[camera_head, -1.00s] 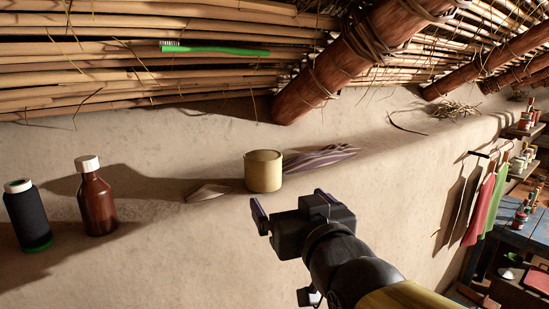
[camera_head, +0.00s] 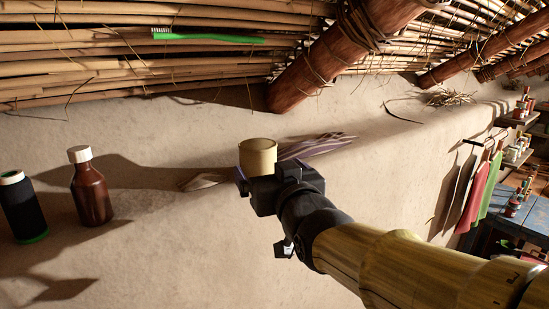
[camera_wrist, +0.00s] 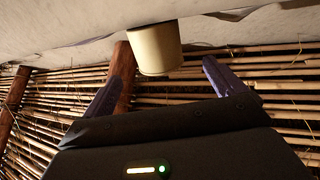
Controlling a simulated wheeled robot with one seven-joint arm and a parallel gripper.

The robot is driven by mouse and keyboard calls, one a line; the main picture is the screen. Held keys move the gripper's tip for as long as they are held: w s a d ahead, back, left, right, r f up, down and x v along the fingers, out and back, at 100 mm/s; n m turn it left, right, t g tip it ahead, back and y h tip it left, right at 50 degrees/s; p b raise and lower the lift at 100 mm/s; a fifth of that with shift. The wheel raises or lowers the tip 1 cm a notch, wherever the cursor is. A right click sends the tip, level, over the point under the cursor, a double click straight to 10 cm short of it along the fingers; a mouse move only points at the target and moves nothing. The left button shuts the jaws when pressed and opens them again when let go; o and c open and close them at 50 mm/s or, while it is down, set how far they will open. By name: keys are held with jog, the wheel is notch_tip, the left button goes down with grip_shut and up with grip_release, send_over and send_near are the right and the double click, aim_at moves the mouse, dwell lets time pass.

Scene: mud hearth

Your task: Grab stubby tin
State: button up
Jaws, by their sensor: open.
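The stubby tin (camera_head: 258,156) is a short, pale yellow cylinder on the mud wall ledge in the head view. My gripper (camera_head: 244,183) is just in front of it and covers its lower part. In the wrist view the tin (camera_wrist: 155,48) appears at the top, between and beyond the two purple fingers of my gripper (camera_wrist: 166,80). The fingers are spread apart and empty. I cannot tell from the head view whether a finger touches the tin.
A striped cloth (camera_head: 312,147) lies right behind the tin, and a flat pale piece (camera_head: 203,181) lies to its left. A brown bottle (camera_head: 91,190) and a dark bottle (camera_head: 22,208) stand farther left. A roof beam (camera_head: 318,62) and reeds with a green toothbrush (camera_head: 208,38) hang above.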

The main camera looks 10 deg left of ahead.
aim_at(262, 159)
jog(key=p+x, duration=0.2)
jog(key=x, duration=0.2)
jog(key=shift+w+a+r, duration=0.15)
jog(key=shift+w, duration=0.1)
jog(key=shift+w+a+p, duration=0.3)
jog(key=shift+w+a, duration=0.05)
jog(key=shift+w, duration=0.2)
jog(key=shift+s, duration=0.1)
jog(key=shift+w+a+p, duration=0.2)
jog(key=shift+w+p, duration=0.25)
jog(key=shift+p, duration=0.15)
jog(key=p+x, duration=0.3)
jog(key=shift+w+r, duration=0.25)
jog(key=shift+w+a+f, duration=0.2)
jog(key=shift+w+a, duration=0.1)
jog(key=shift+w, duration=0.05)
